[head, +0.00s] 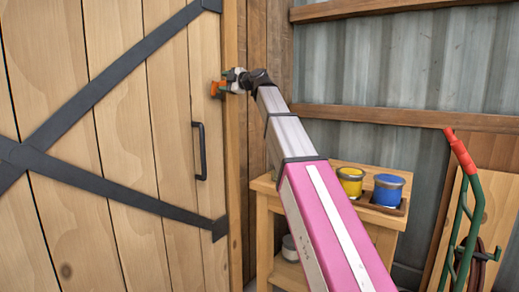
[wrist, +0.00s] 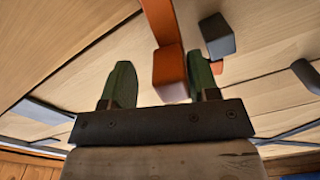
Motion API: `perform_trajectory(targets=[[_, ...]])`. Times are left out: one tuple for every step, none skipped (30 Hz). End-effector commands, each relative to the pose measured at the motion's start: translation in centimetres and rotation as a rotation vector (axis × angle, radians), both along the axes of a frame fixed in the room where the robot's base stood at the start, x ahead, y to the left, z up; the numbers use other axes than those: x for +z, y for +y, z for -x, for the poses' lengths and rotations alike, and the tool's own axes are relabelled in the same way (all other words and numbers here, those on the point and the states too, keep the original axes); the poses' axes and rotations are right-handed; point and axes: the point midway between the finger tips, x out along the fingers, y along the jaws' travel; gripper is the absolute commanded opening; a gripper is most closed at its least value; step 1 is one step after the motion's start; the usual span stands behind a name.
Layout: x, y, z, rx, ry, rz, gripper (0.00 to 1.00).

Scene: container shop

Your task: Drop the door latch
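The wooden door (head: 125,110) with dark braces stands on the left and looks shut. The orange latch (head: 217,90) shows small at its right edge, partly hidden by my gripper (head: 224,81). In the wrist view the orange latch bar (wrist: 162,22) runs down between my green fingers, its block-like end close to the right finger. A gap separates it from the left finger. My gripper (wrist: 160,85) is open. A dark grey block (wrist: 217,36), perhaps the latch's catch, sits just right of the bar. I cannot tell whether a finger touches the latch.
A black door handle (head: 201,150) is below the latch. A wooden table (head: 265,187) stands right of the door with a yellow paint can (head: 350,184) and a blue one (head: 388,191). A green hand truck (head: 459,220) with a red grip leans at the far right.

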Motion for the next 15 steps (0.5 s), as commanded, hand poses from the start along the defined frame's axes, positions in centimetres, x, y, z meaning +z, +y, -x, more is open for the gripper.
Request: perform_trajectory(targets=[[0.6, -0.1, -0.3, -0.002, 0.032, -0.028, 0.53], [0.9, -0.2, -0.4, -0.002, 0.054, -0.045, 0.53], [1.2, -0.3, -0.6, -0.003, 0.082, -0.068, 0.53], [1.4, -0.4, -0.7, -0.003, 0.104, -0.085, 0.53], [1.7, -0.5, -0.8, -0.002, 0.126, -0.102, 0.53], [2.0, -0.6, -1.0, -0.003, 0.154, -0.126, 0.53], [2.2, -0.7, -1.1, -0.003, 0.176, -0.143, 0.53], [2.5, -0.8, -1.2, -0.003, 0.199, -0.16, 0.53], [2.7, -0.9, -1.4, -0.003, 0.229, -0.183, 0.53], [2.9, -1.0, -1.6, -0.003, 0.251, -0.201, 0.53], [3.2, -1.1, -1.7, -0.003, 0.274, -0.218, 0.53], [3.4, -1.3, -1.9, -0.004, 0.304, -0.242, 0.53], [3.6, -1.4, -2.1, -0.004, 0.326, -0.259, 0.53], [3.8, -1.6, -2.3, -0.004, 0.349, -0.277, 0.53], [4.0, -1.8, -2.5, -0.004, 0.38, -0.302, 0.53]])
